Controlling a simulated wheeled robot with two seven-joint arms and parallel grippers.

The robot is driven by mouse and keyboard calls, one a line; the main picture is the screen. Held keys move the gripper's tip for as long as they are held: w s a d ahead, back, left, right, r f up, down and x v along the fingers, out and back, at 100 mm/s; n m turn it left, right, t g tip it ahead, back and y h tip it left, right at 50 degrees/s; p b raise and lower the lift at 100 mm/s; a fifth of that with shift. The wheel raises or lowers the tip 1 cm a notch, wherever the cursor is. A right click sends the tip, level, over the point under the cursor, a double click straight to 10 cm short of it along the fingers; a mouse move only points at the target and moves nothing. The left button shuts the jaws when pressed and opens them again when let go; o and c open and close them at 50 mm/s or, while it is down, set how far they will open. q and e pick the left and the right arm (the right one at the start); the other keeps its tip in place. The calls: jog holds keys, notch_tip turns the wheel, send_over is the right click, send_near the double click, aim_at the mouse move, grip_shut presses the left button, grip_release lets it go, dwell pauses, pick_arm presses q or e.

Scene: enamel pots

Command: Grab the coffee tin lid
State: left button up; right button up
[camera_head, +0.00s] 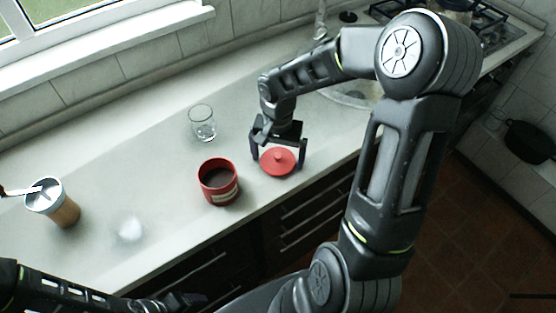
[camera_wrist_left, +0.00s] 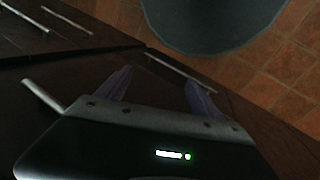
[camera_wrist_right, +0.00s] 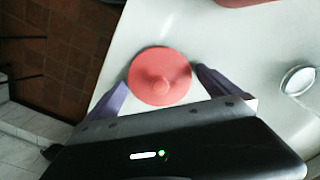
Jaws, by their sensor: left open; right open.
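The red coffee tin lid (camera_head: 278,161), round with a small knob on top, lies on the light counter; it also shows in the right wrist view (camera_wrist_right: 160,76). My right gripper (camera_head: 279,163) is open, with its fingers on either side of the lid. In the right wrist view the fingers show at the lid's left and right, apart from its rim. The open red coffee tin (camera_head: 218,182), with dark contents and a pale label, stands left of the lid. My left gripper (camera_wrist_left: 158,82) is open and empty, low in front of the dark cabinets.
A clear glass (camera_head: 202,123) stands behind the tin. A coffee grinder (camera_head: 52,203) with a crank handle stands at the far left. The sink (camera_head: 352,92) and a gas stove (camera_head: 480,28) lie to the right. The counter's front edge runs close to the lid.

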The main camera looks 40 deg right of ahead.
aim_at(278, 155)
jog(key=shift+c, duration=0.3)
jog(key=c, duration=1.1)
notch_tip(278, 155, up, 10)
jog(key=shift+f+b, duration=0.1)
jog(key=shift+b, duration=0.6)
